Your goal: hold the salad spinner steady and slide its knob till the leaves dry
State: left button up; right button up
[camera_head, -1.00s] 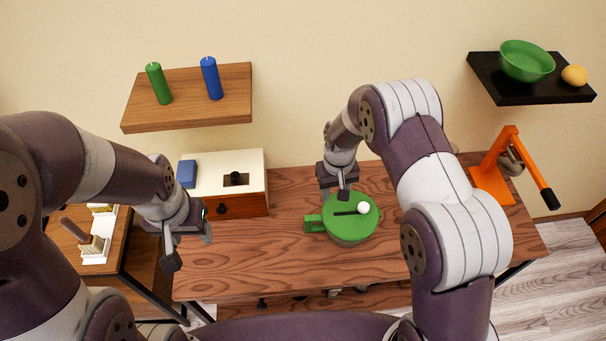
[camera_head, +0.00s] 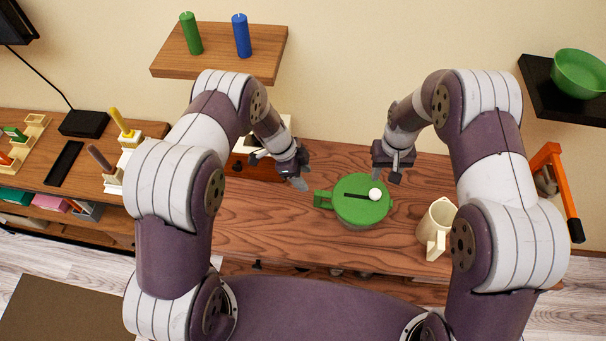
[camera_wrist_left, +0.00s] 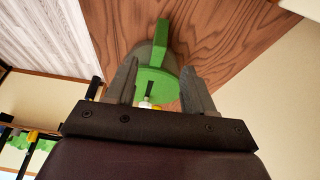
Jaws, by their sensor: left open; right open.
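The green-lidded salad spinner (camera_head: 352,212) stands on the wooden table, its green handle (camera_head: 323,199) pointing left. A dark slot runs across the lid, with the white knob (camera_head: 375,194) at its right end. My left gripper (camera_head: 287,172) is open and empty, to the left of the handle and apart from it. In the left wrist view the handle (camera_wrist_left: 161,42) and lid (camera_wrist_left: 157,78) show ahead, between and beyond the open fingers. My right gripper (camera_head: 392,170) is open above and just behind the knob, not holding it. The leaves inside are hidden.
A cream mug (camera_head: 437,226) stands right of the spinner, near my right arm. An orange lever press (camera_head: 556,180) is at the table's right end. A box (camera_head: 250,166) sits behind my left arm. The table front (camera_head: 270,235) is clear.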

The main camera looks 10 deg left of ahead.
aim_at(316, 197)
pick_arm(q)
jog(key=x, duration=1.1)
jog(key=shift+a+f, duration=0.1)
jog(key=shift+f, duration=0.65)
pick_arm(e)
jog(key=shift+a, duration=0.35)
